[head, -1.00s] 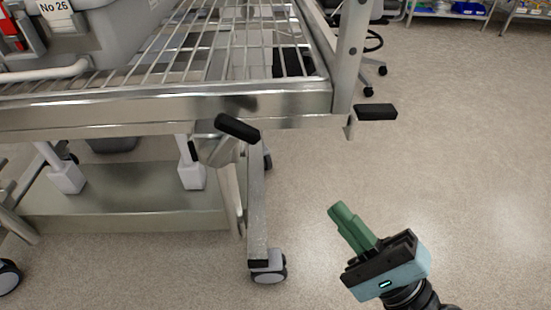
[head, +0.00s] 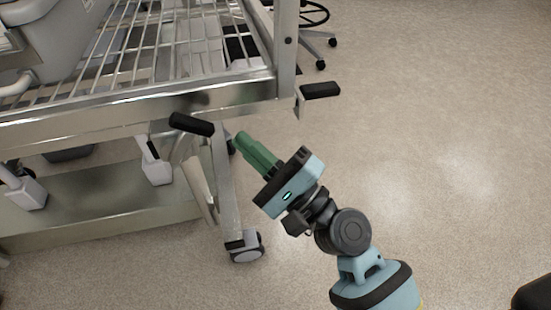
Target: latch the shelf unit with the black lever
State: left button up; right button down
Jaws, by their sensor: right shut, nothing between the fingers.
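The shelf unit (head: 150,113) is a metal wire-shelf frame filling the upper left of the head view. One black lever (head: 192,124) sticks out under its front rail, left of the corner. A second black lever (head: 320,90) sticks out to the right of the corner post; I cannot tell which one the task means. My right gripper (head: 240,138) has green fingers, shut and empty. In the picture its tips are just right of the left-hand lever and below the rail; I see no clear contact. My left gripper is not in view.
A grey bin (head: 50,45) sits on the wire shelf at the left. A caster (head: 245,249) stands on the floor below the corner. A wheeled chair (head: 318,45) is behind the unit.

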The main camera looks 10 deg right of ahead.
aim_at(175, 111)
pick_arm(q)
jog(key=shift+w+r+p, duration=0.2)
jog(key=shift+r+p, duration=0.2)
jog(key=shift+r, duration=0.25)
pick_arm(e)
jog(key=shift+a+r, duration=0.45)
jog(key=shift+a, duration=0.15)
jog(key=shift+a+r, duration=0.4)
jog(key=shift+a, duration=0.2)
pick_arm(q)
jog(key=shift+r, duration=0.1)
